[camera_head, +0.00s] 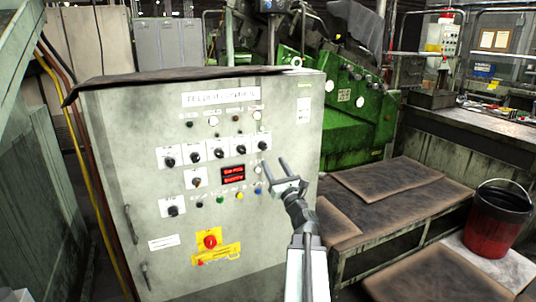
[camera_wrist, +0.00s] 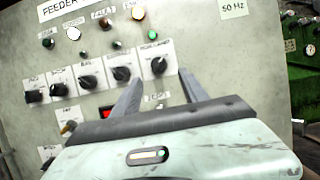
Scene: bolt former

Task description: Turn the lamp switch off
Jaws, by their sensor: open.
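The grey control cabinet (camera_head: 130,120) carries a row of black rotary switches on white plates. The rightmost switch (camera_head: 262,145) also shows in the wrist view (camera_wrist: 158,65), seen between my fingertips; the label above it is too blurred to read surely. I cannot tell by label which one is the lamp switch. My gripper (camera_head: 275,164) is open and empty, pointing at the cabinet's upper right face; it also shows in the wrist view (camera_wrist: 162,78). The fingers appear just below and in front of that switch; whether they touch the panel I cannot tell.
The neighbouring switch (camera_head: 240,148) sits close on the left. Lower are a red display (camera_head: 233,174), several coloured buttons and a red emergency stop (camera_head: 210,241) on yellow. A brown-topped bench (camera_head: 390,190) and a red bucket (camera_head: 490,225) stand to the right, a green machine (camera_head: 350,130) behind.

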